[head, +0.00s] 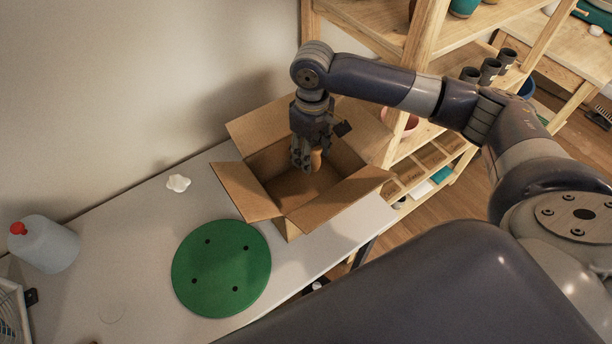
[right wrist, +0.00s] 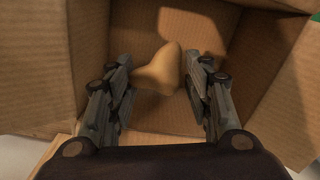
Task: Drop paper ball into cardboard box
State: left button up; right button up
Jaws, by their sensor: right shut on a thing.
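A crumpled white paper ball (head: 178,183) lies on the table to the left of the open cardboard box (head: 245,189). My right gripper (head: 308,160) points down into the box, below its rim level. It is shut on a smooth tan lump-shaped object (head: 316,160). In the right wrist view the tan object (right wrist: 158,72) sits between the fingers, with the box's inner walls (right wrist: 215,30) around it. Whether the object touches the box floor is unclear. My left gripper is out of view.
A green disc (head: 221,268) with dark holes lies in front of the box on the grey table (head: 130,245). Wooden shelves (head: 425,40) stand right of the box. The table around the paper ball is clear.

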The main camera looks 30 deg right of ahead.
jog(key=o, duration=0.8)
notch_tip(320, 180, up, 12)
dwell(0.4)
